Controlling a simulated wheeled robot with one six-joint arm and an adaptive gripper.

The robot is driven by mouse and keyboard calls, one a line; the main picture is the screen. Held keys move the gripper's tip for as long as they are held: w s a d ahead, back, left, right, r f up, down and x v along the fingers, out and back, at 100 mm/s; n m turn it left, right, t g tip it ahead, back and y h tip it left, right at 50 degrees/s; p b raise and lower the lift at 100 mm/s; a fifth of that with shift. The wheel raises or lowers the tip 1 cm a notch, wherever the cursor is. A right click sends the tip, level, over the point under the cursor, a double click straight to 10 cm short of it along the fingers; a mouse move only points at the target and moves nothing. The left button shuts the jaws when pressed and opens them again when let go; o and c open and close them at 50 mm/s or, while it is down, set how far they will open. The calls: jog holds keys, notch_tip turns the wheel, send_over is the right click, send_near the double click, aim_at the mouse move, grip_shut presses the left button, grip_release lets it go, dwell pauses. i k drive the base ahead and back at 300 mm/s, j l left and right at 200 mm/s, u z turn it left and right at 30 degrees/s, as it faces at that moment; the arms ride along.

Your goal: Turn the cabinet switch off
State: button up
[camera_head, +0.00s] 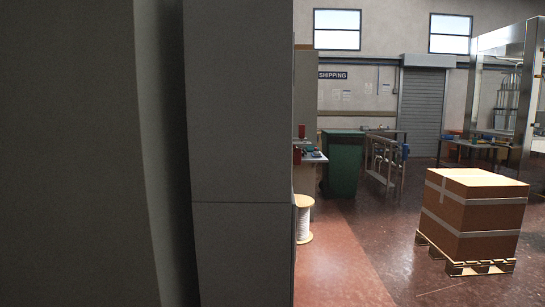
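A tall grey cabinet-like panel (240,150) stands very close and fills the left-centre of the head view. A horizontal seam crosses it below the middle. A second, darker grey surface (75,150) covers the far left, with a dark vertical gap between the two; I cannot tell what it belongs to. No switch shows on either visible surface. My gripper is not in view.
A taped cardboard box (470,215) on a wooden pallet (480,267) stands on the right. A green bin (342,165), a metal rail cart (387,160) and a white cable spool (303,220) stand farther back. The red floor (350,250) between panel and pallet is clear.

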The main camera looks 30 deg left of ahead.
aim_at(297, 152)
jog(key=i+l+u, duration=0.3)
jog(key=u, duration=0.2)
jog(key=i+l+u, duration=0.65)
jog(key=l+u, duration=0.3)
jog(key=i+l+u, duration=0.2)
jog(key=l, duration=0.25)
jog(key=l+u, duration=0.2)
jog(key=l, duration=0.3)
jog(key=i+l+u, duration=0.2)
jog(key=i+l, duration=0.3)
jog(key=i, duration=0.15)
